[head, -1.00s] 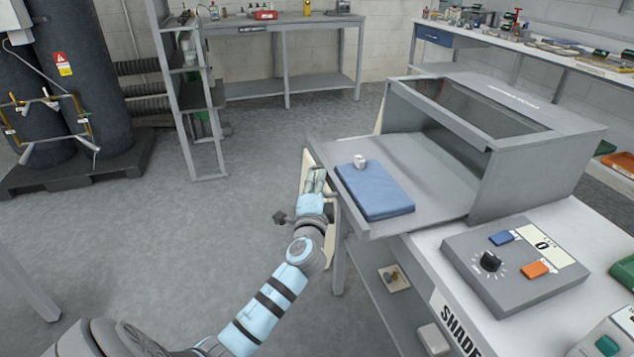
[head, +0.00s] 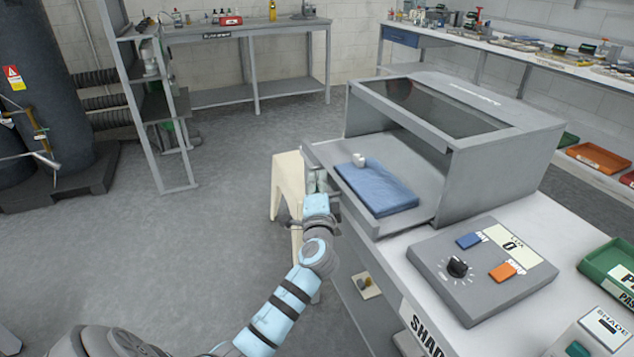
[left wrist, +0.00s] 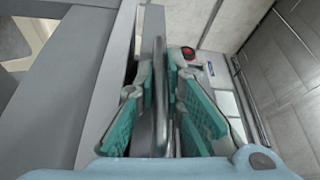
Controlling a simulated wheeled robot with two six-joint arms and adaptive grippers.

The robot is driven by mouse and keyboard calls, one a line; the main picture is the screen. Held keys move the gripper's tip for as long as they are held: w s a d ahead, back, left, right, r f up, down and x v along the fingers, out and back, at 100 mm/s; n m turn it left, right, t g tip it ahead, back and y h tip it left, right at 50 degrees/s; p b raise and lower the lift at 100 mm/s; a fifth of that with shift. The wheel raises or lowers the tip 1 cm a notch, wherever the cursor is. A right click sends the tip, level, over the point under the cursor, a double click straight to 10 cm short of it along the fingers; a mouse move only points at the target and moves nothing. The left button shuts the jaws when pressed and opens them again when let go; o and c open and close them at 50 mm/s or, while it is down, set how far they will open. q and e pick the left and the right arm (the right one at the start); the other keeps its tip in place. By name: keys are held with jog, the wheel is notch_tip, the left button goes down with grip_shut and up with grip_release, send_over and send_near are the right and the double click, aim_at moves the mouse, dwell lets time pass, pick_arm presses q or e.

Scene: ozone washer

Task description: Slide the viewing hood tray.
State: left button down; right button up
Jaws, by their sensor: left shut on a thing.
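The grey viewing hood (head: 500,150) stands on the white bench, and its tray (head: 405,152) sticks part way out of the open front. A folded blue cloth (head: 378,187) lies on the tray, with a small white object (head: 358,160) at its far end. My left gripper (head: 317,182) is at the tray's outer edge. In the left wrist view, the fingers of my left gripper (left wrist: 160,75) stand on both sides of a metal bar handle (left wrist: 161,105) and are shut on it. My right gripper is not in view.
A grey control box (head: 480,270) with a knob and blue and orange buttons sits in front of the hood. A green bin (head: 610,270) is at right. A cream stool (head: 288,185) stands beside the tray. The floor at left is open.

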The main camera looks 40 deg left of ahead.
pick_arm(q)
jog(key=shift+s+a, duration=0.2)
jog(key=shift+s, duration=0.1)
jog(key=c, duration=1.7)
grip_release()
jog(key=shift+w+d, duration=0.1)
jog(key=shift+w, duration=0.05)
jog(key=v, duration=0.7)
jog(key=shift+s+d+f, duration=0.1)
jog(key=shift+s+d, duration=0.05)
jog(key=shift+s, duration=0.1)
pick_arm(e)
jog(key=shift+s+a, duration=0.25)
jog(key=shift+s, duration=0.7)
